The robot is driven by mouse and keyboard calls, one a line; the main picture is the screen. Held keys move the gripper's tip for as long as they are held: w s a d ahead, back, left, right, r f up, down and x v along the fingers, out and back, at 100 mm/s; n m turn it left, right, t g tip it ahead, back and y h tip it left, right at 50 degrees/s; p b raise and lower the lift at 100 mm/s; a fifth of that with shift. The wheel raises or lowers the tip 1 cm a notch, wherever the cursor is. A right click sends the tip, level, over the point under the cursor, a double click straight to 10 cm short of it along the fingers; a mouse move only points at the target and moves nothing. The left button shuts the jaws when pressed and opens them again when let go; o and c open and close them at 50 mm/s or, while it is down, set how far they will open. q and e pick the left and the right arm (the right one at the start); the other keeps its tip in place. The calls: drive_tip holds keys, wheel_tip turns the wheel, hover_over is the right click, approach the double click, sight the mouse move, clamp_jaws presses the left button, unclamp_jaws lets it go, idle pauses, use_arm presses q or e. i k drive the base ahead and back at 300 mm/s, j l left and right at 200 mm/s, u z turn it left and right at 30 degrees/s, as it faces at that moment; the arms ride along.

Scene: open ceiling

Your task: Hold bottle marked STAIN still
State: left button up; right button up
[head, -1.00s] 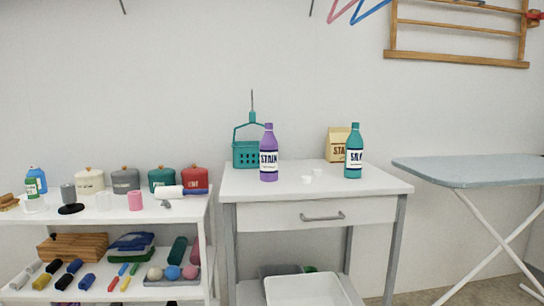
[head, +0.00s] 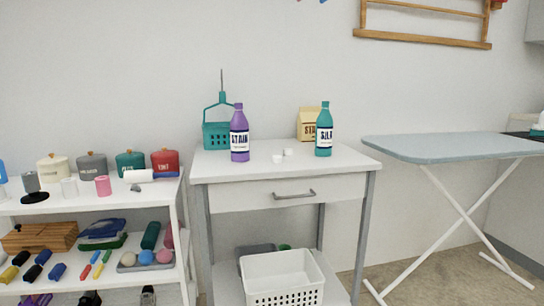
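The purple bottle marked STAIN (head: 239,135) stands upright on the white table (head: 340,163), left of its middle and near the back half. Its white label faces me and its cap is on. A teal bottle with a different label (head: 324,131) stands upright to its right, apart from it. Neither of my grippers is in view, and nothing touches the STAIN bottle from the front.
A teal basket (head: 217,134) stands close behind the STAIN bottle. A crowded shelf (head: 60,205) stands left, an ironing board (head: 450,147) right. A white basket (head: 283,278) sits below.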

sight(239, 125)
drive_tip(key=i+l, duration=0.2)
drive_tip(key=i, duration=0.3)
drive_tip(key=i+l, duration=0.2)
drive_tip(key=i, duration=0.3)
drive_tip(key=i+l, duration=0.15)
drive_tip(key=i, duration=0.35)
